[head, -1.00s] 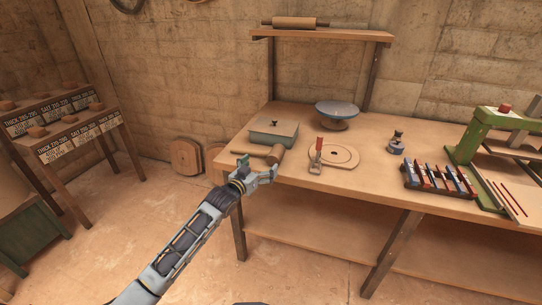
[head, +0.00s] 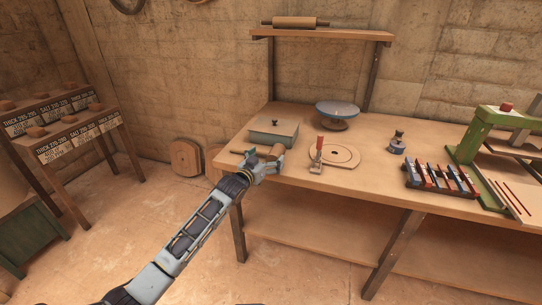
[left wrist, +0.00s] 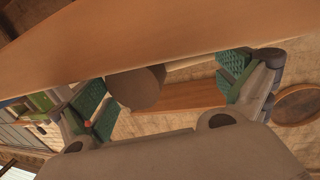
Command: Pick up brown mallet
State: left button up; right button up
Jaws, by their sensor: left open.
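The brown mallet (head: 274,152) lies on the workbench near its left front edge, partly hidden by my left gripper in the head view. My left gripper (head: 261,161) is open at the mallet, over the bench edge. In the left wrist view the round end of the mallet head (left wrist: 137,88) is between the spread green-padded fingers (left wrist: 164,80), closer to the left finger. Its pale handle (left wrist: 200,62) runs towards the right finger. I cannot tell whether either finger touches it. My right gripper is not in view.
A blue-topped bowl-like stand (head: 338,111) is farther back.

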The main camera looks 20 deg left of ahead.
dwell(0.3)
pick_arm(q)
jog(key=shift+r, duration=0.1)
jog(key=c, duration=1.9)
